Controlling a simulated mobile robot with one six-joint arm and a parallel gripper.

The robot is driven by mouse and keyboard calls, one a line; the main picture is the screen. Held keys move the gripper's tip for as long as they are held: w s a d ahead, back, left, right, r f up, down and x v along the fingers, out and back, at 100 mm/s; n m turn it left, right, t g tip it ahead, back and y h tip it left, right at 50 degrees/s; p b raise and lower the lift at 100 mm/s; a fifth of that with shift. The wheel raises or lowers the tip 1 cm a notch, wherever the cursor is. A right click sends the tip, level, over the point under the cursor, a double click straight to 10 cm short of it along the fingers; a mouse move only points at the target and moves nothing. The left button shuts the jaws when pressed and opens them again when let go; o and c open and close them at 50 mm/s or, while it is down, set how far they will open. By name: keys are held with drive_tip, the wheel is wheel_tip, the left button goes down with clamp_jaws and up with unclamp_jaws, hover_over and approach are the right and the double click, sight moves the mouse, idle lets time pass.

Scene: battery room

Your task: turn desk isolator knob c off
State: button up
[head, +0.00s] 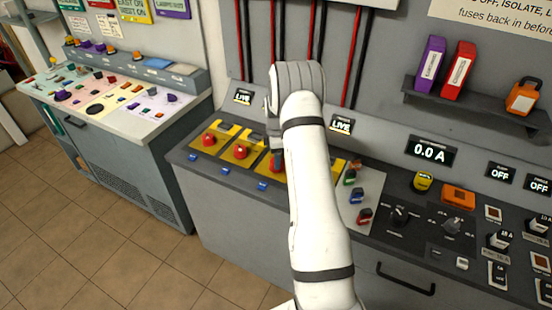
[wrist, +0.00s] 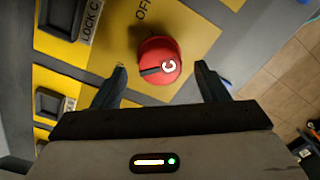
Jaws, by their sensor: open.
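The red isolator knob c (wrist: 160,60) sits on a yellow plate (wrist: 115,45) in the wrist view, with a white letter C and a dark bar on its face. The word OFF is printed on the plate beside it. My gripper (wrist: 160,82) is open, its two fingers on either side of the near edge of the knob, and does not grip it. In the head view knob c (head: 277,167) is mostly hidden behind my gripper and arm.
Two more red knobs (head: 240,151) (head: 209,139) stand on yellow plates to the left. Blue tabs (head: 228,171) line the desk's front. A lock holder marked LOCK C (wrist: 68,18) lies beside the knob. A shelf (head: 470,106) holds purple and red binders.

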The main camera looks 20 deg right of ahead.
drive_tip(key=shift+f, duration=1.3)
drive_tip(key=shift+c, duration=0.6)
drive_tip(key=c, duration=0.9)
drive_tip(key=shift+s, duration=0.1)
